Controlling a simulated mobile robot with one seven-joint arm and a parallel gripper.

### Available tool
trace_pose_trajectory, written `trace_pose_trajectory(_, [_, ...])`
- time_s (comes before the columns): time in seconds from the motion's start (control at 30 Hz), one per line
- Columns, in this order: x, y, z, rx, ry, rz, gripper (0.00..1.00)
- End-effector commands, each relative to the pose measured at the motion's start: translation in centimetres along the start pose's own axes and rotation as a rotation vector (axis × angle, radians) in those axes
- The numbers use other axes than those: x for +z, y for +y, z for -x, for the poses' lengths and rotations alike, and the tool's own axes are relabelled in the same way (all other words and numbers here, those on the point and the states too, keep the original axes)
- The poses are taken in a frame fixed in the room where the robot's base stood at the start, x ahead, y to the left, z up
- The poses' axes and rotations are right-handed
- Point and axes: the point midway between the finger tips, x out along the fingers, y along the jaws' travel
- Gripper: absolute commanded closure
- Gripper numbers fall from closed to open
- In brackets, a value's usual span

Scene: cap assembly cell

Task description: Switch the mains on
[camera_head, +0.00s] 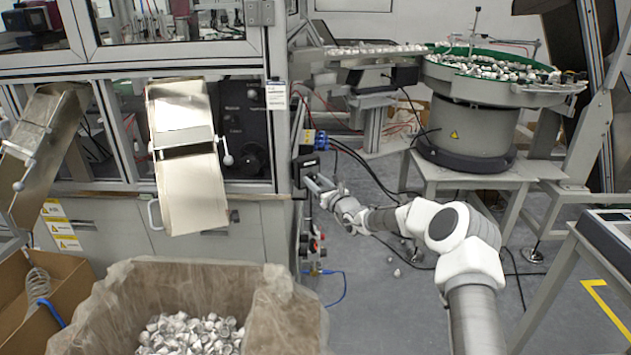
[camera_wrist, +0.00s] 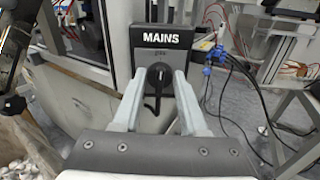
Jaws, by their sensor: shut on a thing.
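The mains switch is a dark box (camera_wrist: 160,47) labelled "MAINS" in the wrist view, with a black rotary knob (camera_wrist: 158,77) at its lower middle. My gripper (camera_wrist: 158,88) has one finger on each side of the knob, and its fingers are shut on it. A light mark shows on the knob's face; I cannot tell which switch position it stands at. In the head view the mains box (camera_head: 304,169) is on the right end of the machine cabinet. My gripper (camera_head: 318,184) reaches it from the right, and the knob is hidden there.
A bowl feeder (camera_head: 468,120) full of caps stands at the back right. A lined box of caps (camera_head: 290,300) is at the front left. Blue connectors and black cables (camera_wrist: 225,58) hang right of the switch. Grey floor (camera_head: 370,310) is open below my arm.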

Motion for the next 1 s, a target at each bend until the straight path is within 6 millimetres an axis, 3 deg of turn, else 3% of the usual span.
trace_pose_trajectory(0.27, [0.22,-0.05,0.02,0.0,0.0,-0.18,1.0])
trace_pose_trajectory(1.0, [-0.05,-0.25,0.03,-0.001,0.0,-0.881,1.0])
